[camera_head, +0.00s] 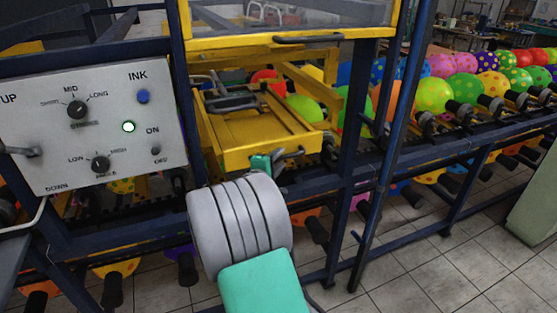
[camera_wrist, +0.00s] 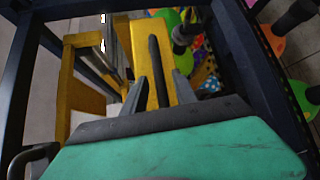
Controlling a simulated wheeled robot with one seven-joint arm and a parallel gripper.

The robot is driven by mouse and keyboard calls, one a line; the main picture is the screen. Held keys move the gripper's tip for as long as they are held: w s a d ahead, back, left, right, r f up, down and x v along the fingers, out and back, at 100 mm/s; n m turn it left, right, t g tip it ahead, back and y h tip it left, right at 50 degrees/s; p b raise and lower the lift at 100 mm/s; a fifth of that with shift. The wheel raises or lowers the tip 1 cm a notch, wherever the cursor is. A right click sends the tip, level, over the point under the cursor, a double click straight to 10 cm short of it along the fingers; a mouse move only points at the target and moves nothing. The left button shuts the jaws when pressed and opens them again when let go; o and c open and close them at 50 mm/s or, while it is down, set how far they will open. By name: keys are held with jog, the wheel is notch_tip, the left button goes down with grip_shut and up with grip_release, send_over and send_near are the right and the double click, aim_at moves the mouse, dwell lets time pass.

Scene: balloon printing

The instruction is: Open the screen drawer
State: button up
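The screen drawer (camera_head: 245,135) is a yellow tray-like frame in the machine, below the clear-windowed yellow guard in the head view. Whether the fingers touch the bar I cannot tell. Nothing is visibly clamped.
A control panel (camera_head: 95,125) with knobs and a lit green lamp is at the left. Dark blue frame posts (camera_head: 352,150) stand right of the drawer. A guard handle (camera_head: 308,39) is above. Coloured balloons (camera_head: 433,95) line the conveyor.

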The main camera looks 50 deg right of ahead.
grip_shut()
dwell(1.2)
